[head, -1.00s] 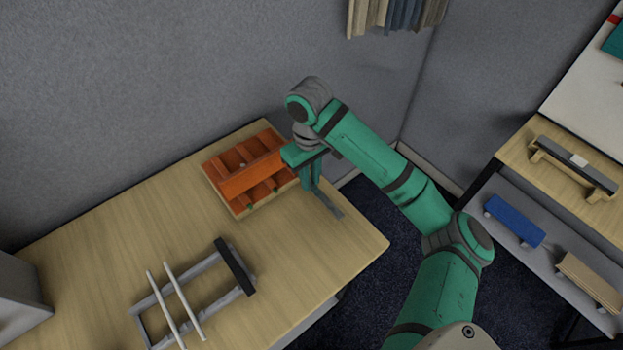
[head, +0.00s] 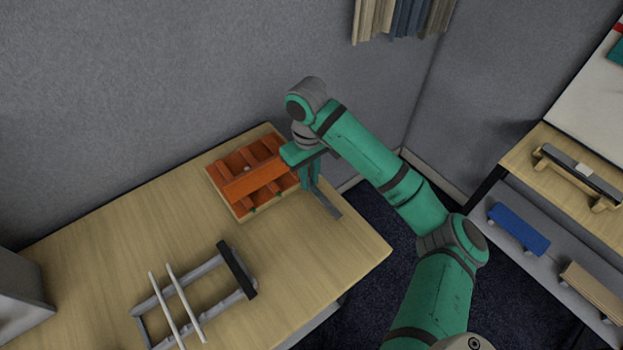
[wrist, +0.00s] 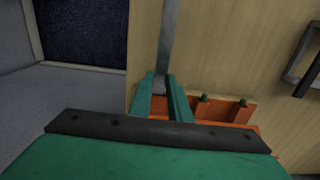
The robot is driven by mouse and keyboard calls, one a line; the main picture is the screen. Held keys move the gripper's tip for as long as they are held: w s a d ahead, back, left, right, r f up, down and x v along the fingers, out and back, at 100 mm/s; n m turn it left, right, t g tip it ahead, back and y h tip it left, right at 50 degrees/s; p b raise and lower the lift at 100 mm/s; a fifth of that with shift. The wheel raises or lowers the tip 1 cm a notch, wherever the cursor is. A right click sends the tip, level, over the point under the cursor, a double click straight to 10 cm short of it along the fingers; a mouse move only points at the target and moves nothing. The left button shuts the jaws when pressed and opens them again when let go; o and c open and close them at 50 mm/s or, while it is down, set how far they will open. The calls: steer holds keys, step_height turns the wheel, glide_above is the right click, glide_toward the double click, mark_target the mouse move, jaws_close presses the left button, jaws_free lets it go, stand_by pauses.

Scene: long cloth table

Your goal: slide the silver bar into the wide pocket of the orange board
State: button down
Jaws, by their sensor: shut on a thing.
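The orange board (head: 252,184) lies on the table near the wall, divided into several pockets. My gripper (head: 311,176) is at the board's right end, shut on the silver bar (head: 326,203). The bar sticks out from the fingers toward the front right, over the table near its right edge. In the wrist view the fingers (wrist: 160,84) close around the grey bar (wrist: 165,45), and the orange board (wrist: 237,112) shows to the right and below. The bar's other end is hidden by my gripper, so I cannot tell whether it is in a pocket.
A grey rack (head: 200,290) with two white rods stands on the table (head: 110,240) at the front left. The tabletop between rack and board is clear. A wall (head: 130,90) rises behind.

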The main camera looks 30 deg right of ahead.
steer(key=shift+w, duration=0.4)
steer(key=shift+w+a, duration=0.1)
steer(key=shift+w, duration=0.25)
steer(key=shift+w, duration=0.15)
steer(key=c, duration=1.6)
jaws_free()
steer(key=shift+w+r, duration=0.1)
steer(key=shift+r, duration=5.3)
steer(key=shift+w, duration=0.1)
